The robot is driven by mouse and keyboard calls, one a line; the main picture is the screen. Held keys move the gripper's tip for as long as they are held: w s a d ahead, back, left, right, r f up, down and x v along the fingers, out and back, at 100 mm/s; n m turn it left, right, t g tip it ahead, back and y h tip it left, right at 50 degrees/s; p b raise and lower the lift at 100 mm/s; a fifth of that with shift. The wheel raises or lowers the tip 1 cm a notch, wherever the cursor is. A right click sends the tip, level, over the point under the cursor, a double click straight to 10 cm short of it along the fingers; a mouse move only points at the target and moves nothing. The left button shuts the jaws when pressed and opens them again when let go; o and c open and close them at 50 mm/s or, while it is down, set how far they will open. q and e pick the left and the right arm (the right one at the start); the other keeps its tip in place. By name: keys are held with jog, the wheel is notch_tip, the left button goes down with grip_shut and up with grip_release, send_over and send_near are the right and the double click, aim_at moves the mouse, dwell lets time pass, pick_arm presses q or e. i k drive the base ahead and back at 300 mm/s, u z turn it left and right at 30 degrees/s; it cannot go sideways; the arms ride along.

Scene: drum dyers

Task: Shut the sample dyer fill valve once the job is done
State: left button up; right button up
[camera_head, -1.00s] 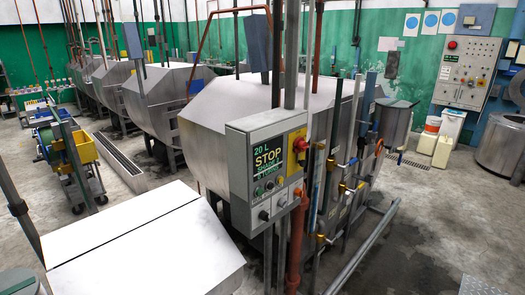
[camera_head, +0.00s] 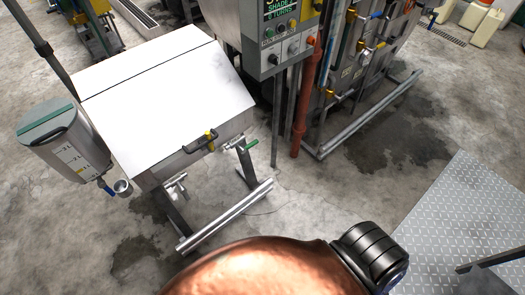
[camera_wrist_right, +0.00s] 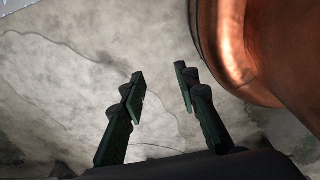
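The sample dyer (camera_head: 160,85), a small steel machine with a white sloped lid, stands at the left in the head view. A yellow-handled valve (camera_head: 209,137) shows on its front by a dark bracket. A green-handled valve (camera_head: 236,147) is just right of it. A small tank (camera_head: 60,140) at its left has a level scale and a blue-handled valve (camera_head: 107,188) below. I cannot tell which is the fill valve, or its state. My right gripper (camera_wrist_right: 161,88) is open and empty above the floor in the right wrist view. My left gripper is not in view.
A control panel (camera_head: 284,35) on the larger dyer stands behind, its display partly cut off. A red-brown pipe (camera_head: 301,105) and a low metal rail (camera_head: 365,115) are right of the sample dyer. A metal floor plate (camera_head: 460,220) lies at the right.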

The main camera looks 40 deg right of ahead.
aim_at(242, 150)
jog(key=k, duration=0.15)
jog(key=z, duration=1.65)
jog(key=i, duration=1.35)
jog(key=u, duration=1.75)
